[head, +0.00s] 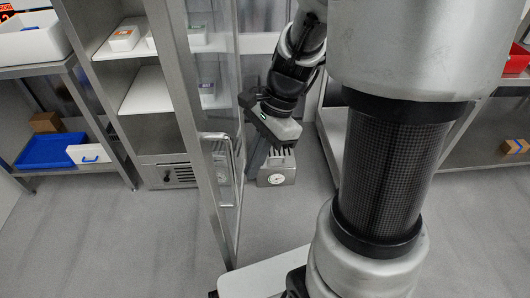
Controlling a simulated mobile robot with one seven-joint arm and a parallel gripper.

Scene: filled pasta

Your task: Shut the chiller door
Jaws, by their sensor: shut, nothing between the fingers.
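The chiller (108,90) is a steel cabinet at the left with its front uncovered and white shelves inside. Its door (200,150) stands open, swung out towards me, a steel frame around a glass pane. A bar handle (238,160) is on the door's right-hand face. My gripper (258,155) is low on the right side of the door, close to the glass and handle. It is shut and holds nothing. I cannot tell whether it touches the door. Its fingertips are hard to make out.
A small grey box with a round dial (277,179) is close to my gripper. Small cartons (124,38) stand on the chiller shelves. A rack with a blue tray (45,151) is at the left, and another rack (500,110) at the right. Grey floor (120,235) is clear in front.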

